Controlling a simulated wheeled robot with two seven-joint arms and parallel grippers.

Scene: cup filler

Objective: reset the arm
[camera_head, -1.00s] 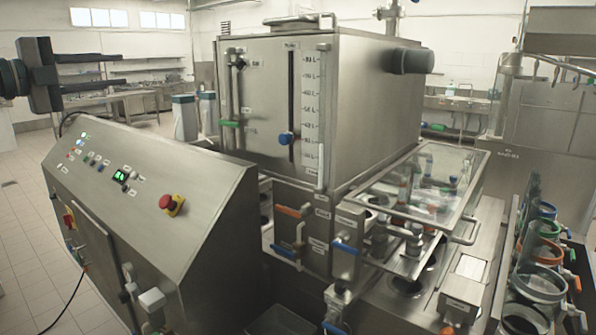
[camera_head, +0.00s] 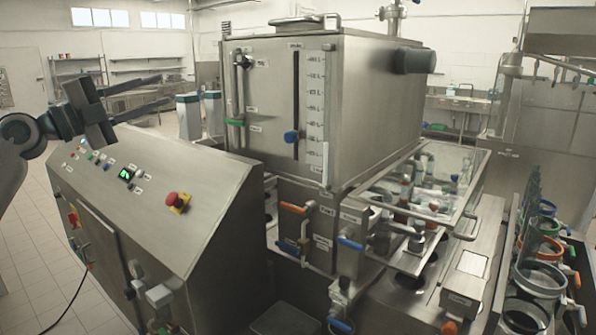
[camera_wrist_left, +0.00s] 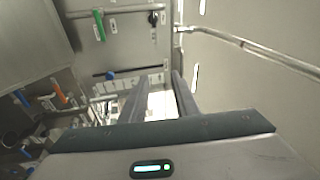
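My left gripper (camera_head: 150,96) is at the left of the head view, in the air above the top edge of the sloped control panel. Its two dark fingers point right and stand apart with nothing between them. In the left wrist view the same fingers (camera_wrist_left: 160,98) also show a gap and hold nothing. My left arm comes in from the left edge of the head view. My right gripper is in neither view.
The steel control panel (camera_head: 150,195) has a red emergency button (camera_head: 172,198). Behind it stands the steel tank (camera_head: 375,110) with a blue-knobbed gauge. A glass-lidded filler (camera_head: 435,190) and a rack of round rings (camera_head: 540,275) are at right. Open floor lies left.

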